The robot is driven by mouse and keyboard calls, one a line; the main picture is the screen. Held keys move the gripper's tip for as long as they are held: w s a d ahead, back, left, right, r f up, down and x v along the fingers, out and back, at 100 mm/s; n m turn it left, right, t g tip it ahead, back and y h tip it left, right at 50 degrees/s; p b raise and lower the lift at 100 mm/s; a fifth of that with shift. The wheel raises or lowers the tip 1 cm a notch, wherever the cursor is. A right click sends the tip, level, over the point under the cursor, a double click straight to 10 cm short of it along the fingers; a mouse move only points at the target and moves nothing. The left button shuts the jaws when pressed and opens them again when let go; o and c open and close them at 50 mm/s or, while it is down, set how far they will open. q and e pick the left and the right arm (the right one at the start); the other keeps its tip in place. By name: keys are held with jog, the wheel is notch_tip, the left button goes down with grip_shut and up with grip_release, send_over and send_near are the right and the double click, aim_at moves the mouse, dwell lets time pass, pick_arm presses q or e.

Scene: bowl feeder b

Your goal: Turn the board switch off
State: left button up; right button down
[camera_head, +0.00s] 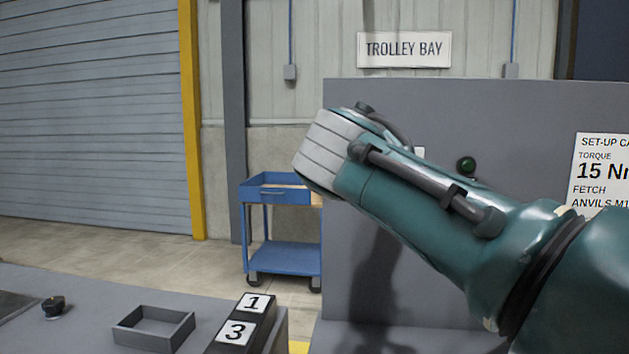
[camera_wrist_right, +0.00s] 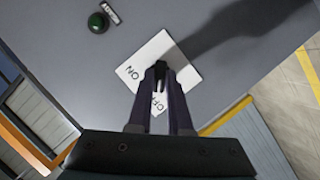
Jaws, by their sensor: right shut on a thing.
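The board (camera_head: 350,250) is a grey upright panel; it also fills much of the right wrist view (camera_wrist_right: 215,75). Its switch has a white plate (camera_wrist_right: 185,72) lettered ON and OFF. ON shows left of my right gripper (camera_wrist_right: 160,70), and OFF shows partly between its fingers. The fingertips are shut on the small dark switch lever (camera_wrist_right: 160,66) at the plate. Which way the lever points I cannot tell. In the head view my right arm hides the lever and the gripper's fingers. My left gripper is in neither view.
A green round button or lamp (camera_head: 466,166) sits on the board. A set-up card (camera_head: 600,165) hangs at its right. A blue trolley (camera_head: 282,258) stands left of the board. A grey bench (camera_head: 90,300) with a small open tray (camera_head: 153,342) is at lower left.

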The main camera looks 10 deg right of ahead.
jog(key=shift+f, duration=0.2)
jog(key=c, duration=0.9)
grip_release()
jog(key=shift+c, duration=0.2)
jog(key=shift+o, duration=0.5)
jog(key=shift+r, duration=0.1)
jog(key=shift+w+r, duration=0.1)
jog(key=shift+r, duration=0.05)
jog(key=v, duration=1)
